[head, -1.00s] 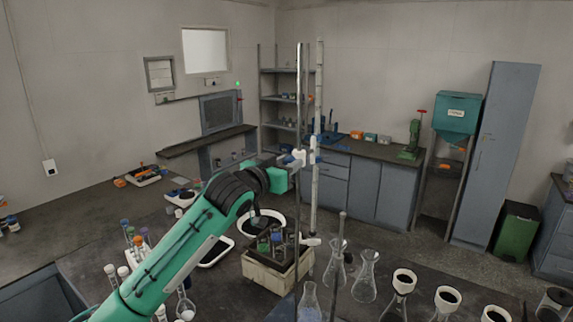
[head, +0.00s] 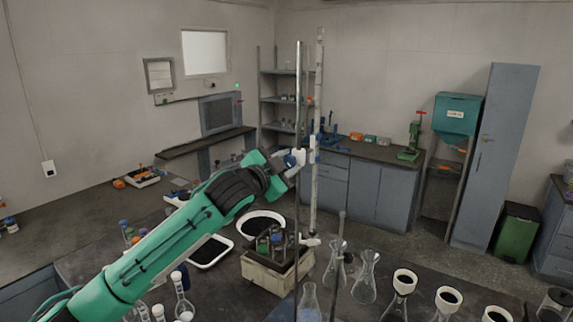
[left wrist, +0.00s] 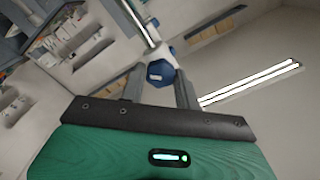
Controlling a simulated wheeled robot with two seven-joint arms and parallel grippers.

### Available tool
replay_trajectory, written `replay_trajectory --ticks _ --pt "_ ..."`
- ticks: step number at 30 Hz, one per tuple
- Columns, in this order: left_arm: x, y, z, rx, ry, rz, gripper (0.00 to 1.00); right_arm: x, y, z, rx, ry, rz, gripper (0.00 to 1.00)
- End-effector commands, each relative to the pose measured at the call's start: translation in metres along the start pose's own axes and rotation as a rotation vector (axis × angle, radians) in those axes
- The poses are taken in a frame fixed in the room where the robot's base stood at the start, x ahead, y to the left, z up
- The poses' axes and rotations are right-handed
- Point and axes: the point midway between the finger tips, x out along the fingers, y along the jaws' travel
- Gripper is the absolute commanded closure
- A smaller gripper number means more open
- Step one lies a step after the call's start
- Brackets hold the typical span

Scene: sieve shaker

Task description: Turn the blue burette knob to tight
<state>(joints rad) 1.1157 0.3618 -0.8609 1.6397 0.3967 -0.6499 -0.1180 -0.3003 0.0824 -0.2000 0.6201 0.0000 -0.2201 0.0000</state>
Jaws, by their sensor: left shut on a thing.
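The blue burette knob (left wrist: 161,72) is a faceted knob on the clamp at the metal stand rod. In the left wrist view it sits between the fingers of my left gripper (left wrist: 160,88), which is shut on it. In the head view my left gripper (head: 288,160) reaches the clamp from the left, and the knob is mostly hidden by the fingers. The metal rod (head: 298,100) stands upright, and the burette (head: 318,100) stands upright just to its right. The white clamp body (head: 301,168) is beside the rod. My right gripper is not in view.
Below the clamp a wooden box (head: 262,268) holds small bottles. Several glass flasks (head: 364,284) stand to its right on the dark bench. A round white dish (head: 262,222) and a white tray (head: 211,252) lie to the left, near my left arm.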

Motion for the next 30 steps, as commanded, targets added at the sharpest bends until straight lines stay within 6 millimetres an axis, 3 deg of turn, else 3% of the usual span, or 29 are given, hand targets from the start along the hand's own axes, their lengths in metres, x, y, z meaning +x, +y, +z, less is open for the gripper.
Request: replay_trajectory --ticks 18,30 --pt "-0.0001 0.0009 -0.0006 0.57 0.0 -0.001 0.91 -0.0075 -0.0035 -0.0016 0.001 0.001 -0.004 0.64" --pt "0.0 0.0026 0.0005 0.8 0.001 0.0 0.91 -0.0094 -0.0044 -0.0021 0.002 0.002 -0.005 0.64"
